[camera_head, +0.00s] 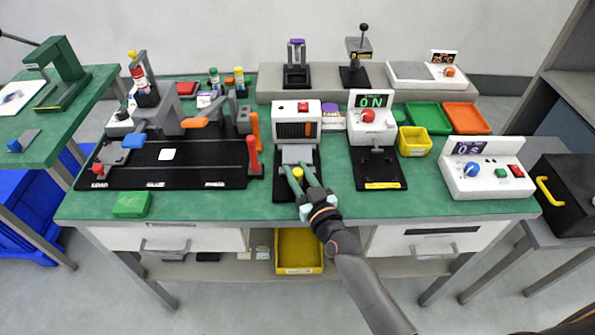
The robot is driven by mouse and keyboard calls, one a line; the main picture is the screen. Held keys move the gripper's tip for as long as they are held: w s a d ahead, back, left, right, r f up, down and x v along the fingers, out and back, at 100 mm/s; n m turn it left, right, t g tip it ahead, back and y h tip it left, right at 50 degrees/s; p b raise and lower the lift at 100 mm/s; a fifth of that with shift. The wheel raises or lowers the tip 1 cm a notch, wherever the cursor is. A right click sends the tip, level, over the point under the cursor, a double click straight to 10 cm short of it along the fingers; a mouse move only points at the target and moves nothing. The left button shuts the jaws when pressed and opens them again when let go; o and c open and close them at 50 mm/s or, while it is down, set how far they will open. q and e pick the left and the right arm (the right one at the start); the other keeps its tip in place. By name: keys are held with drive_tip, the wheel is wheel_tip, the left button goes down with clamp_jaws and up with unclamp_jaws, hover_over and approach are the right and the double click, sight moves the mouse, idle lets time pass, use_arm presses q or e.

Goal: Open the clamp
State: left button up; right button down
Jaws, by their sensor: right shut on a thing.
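A white machine (293,108) with a red button stands mid-table, and a black clamp fixture (283,191) with a grey plate (296,154) reaches forward from it. A small yellow knob (297,173) shows at the front of this fixture. My right gripper (298,174) comes in from the lower right, with its two fingers on either side of the knob and shut on it. The fingers hide part of the fixture, and how far the clamp is open is hard to tell. My left gripper is not in view.
Left is a black board (196,178) with levers, including a red-handled one (253,155). Right are a press (368,118) reading ON, a yellow bin (414,141), green (428,118) and orange (467,118) trays, and a white control box (488,185). The front right tabletop is clear.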

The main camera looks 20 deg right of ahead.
drive_tip(key=s+p, duration=0.1)
drive_tip(key=s, duration=0.2)
drive_tip(key=shift+s+a+p, duration=0.15)
drive_tip(key=shift+a+p, duration=0.25)
drive_tip(key=shift+s+a, duration=0.1)
drive_tip(key=shift+s, duration=0.15)
drive_tip(key=shift+f, duration=0.15)
drive_tip(key=c, duration=1)
unclamp_jaws()
drive_tip(key=o, duration=0.4)
drive_tip(key=shift+s, duration=0.1)
drive_tip(key=s+d, duration=0.1)
drive_tip(key=s, duration=1.1)
drive_tip(key=shift+s+d, duration=0.15)
